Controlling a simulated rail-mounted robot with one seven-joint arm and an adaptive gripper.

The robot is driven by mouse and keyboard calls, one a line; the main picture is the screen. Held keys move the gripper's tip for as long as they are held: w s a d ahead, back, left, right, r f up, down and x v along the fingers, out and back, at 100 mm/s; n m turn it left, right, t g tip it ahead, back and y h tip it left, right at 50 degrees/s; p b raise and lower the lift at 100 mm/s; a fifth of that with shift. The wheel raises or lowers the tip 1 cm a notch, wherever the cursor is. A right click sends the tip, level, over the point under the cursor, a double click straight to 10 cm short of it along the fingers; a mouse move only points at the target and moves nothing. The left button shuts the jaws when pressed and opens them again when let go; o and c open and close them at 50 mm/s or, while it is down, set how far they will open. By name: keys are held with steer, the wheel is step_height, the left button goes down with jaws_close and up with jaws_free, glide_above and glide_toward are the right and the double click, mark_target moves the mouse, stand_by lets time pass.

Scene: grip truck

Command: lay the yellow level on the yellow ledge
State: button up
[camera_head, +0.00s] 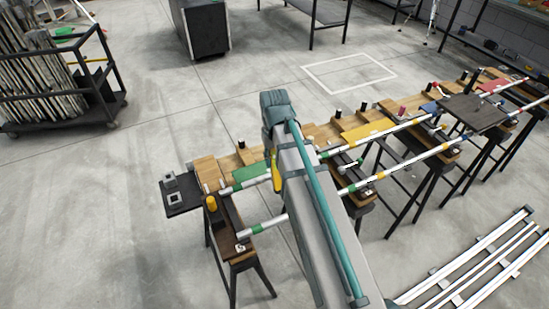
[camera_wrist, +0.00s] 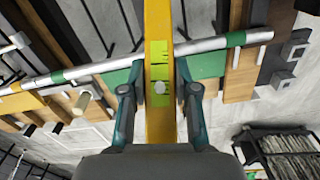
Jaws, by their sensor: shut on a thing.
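The yellow level (camera_wrist: 158,125) is a long yellow bar with lime-green vial windows, running up the middle of the wrist view. My gripper (camera_wrist: 159,88) is shut on it, one finger on each side. In the head view my arm hides the gripper, and part of the level (camera_head: 276,175) shows at the arm's left edge, above the bench row. The yellow ledge (camera_head: 368,130) is a flat yellow plate on the benches, right of my arm, with no level on it. A yellow patch (camera_wrist: 22,102) at the left of the wrist view appears to be this ledge.
A green ledge (camera_head: 250,173) lies left of my arm; it shows behind the level in the wrist view (camera_wrist: 205,65). Silver pipes (camera_head: 400,125) run along the benches, with upright pegs nearby. A dark board (camera_head: 472,112) lies farther right. A pipe cart (camera_head: 60,80) stands far left.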

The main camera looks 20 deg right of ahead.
steer(key=w+d+f+g, duration=0.1)
steer(key=w+d, duration=0.2)
steer(key=d, duration=0.6)
steer(key=w+d+f+n+g+p, duration=0.1)
steer(key=w+d, duration=0.3)
steer(key=d, duration=0.6)
steer(key=w+d+f+n+g, duration=0.1)
steer(key=w+d, duration=0.2)
steer(key=d, duration=0.6)
steer(key=shift+w+d+f, duration=0.15)
steer(key=shift+w+d, duration=0.2)
steer(key=w+d+n+h, duration=0.1)
steer(key=d+n, duration=0.1)
steer(key=d, duration=0.2)
steer(key=w+d+f+n+h, duration=0.1)
steer(key=d+n, duration=0.2)
steer(key=d, duration=0.2)
steer(key=w+d+n+h+p, duration=0.1)
steer(key=w+d+n, duration=0.1)
steer(key=d, duration=0.2)
steer(key=shift+w+d+f+n, duration=0.1)
steer(key=shift+d+f+n, duration=0.1)
steer(key=shift+d+n, duration=0.2)
steer(key=w+d+n+t+h, duration=0.3)
steer(key=w+d+n, duration=0.1)
steer(key=n, duration=0.6)
steer(key=shift+d+r+t, duration=0.2)
steer(key=shift+d+t, duration=0.2)
steer(key=shift+d, duration=0.15)
